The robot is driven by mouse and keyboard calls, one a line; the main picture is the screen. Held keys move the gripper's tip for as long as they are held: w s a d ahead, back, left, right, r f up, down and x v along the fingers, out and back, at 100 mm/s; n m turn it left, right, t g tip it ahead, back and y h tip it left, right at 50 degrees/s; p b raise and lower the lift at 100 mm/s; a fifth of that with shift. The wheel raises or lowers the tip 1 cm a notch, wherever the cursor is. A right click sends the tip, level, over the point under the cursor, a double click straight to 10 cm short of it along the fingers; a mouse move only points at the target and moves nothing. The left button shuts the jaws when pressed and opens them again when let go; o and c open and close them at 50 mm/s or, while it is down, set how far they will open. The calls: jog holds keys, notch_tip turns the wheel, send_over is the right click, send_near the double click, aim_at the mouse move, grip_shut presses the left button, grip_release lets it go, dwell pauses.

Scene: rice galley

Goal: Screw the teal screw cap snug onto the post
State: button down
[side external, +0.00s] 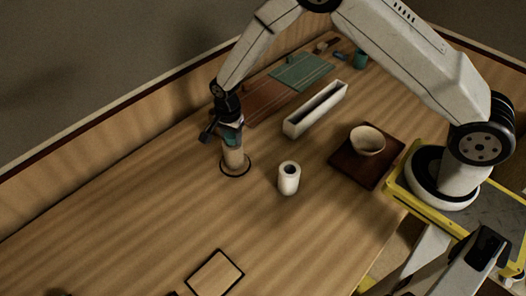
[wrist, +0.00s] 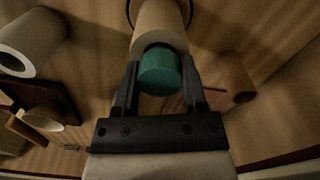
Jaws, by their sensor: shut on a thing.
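The teal screw cap (wrist: 159,72) sits between the two fingers of my gripper (wrist: 160,88), which is shut on it. In the side view the cap (side external: 231,139) shows just under my gripper (side external: 229,126). The post (side external: 234,160) is a pale upright cylinder standing inside a dark ring on the table. In the wrist view the post (wrist: 158,25) lies directly beyond the cap, close to its end. I cannot tell whether the threads are engaged, since the cap covers the post's top.
A white hollow cylinder (side external: 289,178) stands right of the post. A bowl (side external: 367,141) sits on a dark red board (side external: 353,175). A long white trough (side external: 315,111) and a green mat (side external: 302,73) lie behind. A black-outlined square (side external: 215,274) marks the front; the table between is clear.

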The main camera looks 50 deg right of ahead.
aim_at(231, 135)
jog(key=shift+c, duration=0.3)
grip_release()
jog(key=shift+f, duration=0.1)
jog(key=shift+r, duration=0.2)
jog(key=shift+r, duration=3.75)
